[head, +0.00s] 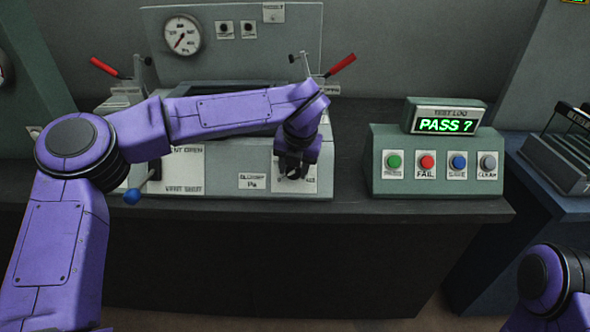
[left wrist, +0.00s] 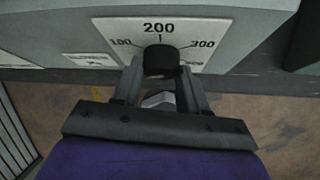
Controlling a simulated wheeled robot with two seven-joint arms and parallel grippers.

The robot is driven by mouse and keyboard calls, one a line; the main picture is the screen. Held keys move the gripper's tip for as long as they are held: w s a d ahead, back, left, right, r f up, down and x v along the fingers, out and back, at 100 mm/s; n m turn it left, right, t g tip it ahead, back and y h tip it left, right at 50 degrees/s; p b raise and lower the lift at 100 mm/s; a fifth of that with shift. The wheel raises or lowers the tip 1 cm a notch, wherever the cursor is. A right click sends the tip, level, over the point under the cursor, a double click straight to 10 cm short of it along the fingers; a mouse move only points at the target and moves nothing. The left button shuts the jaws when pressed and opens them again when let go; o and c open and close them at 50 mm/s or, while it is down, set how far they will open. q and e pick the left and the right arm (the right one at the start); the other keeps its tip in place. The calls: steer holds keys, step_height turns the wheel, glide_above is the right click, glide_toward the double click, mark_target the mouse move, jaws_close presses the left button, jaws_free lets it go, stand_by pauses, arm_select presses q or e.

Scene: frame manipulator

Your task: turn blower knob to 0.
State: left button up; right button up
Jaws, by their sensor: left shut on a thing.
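The blower knob (left wrist: 160,60) is a dark round knob on a white dial plate (left wrist: 213,28). The plate shows 100, 200 and 300 around it; a lower right number is partly covered. Which mark the knob points at, I cannot tell. My left gripper (left wrist: 161,78) is shut on the knob, one finger on each side. In the head view my left gripper (head: 293,170) is at the dial plate (head: 312,182) on the front of the grey console, right of the "BLOWER Pa" label (head: 252,181), and hides most of the knob. My right gripper is out of view.
A round gauge (head: 183,36) is on the back panel. Two red-handled clamps (head: 341,65) (head: 104,67) stand at the console's sides. A blue-tipped vent lever (head: 132,196) is at left. A button box (head: 437,183) with a "PASS ?" display (head: 446,125) is at right.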

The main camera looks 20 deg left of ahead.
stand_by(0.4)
arm_select(q)
steer(key=o, duration=1.1)
steer(key=shift+c, duration=0.2)
steer(key=v, duration=1)
steer(key=shift+r, duration=0.25)
steer(key=shift+d, duration=0.15)
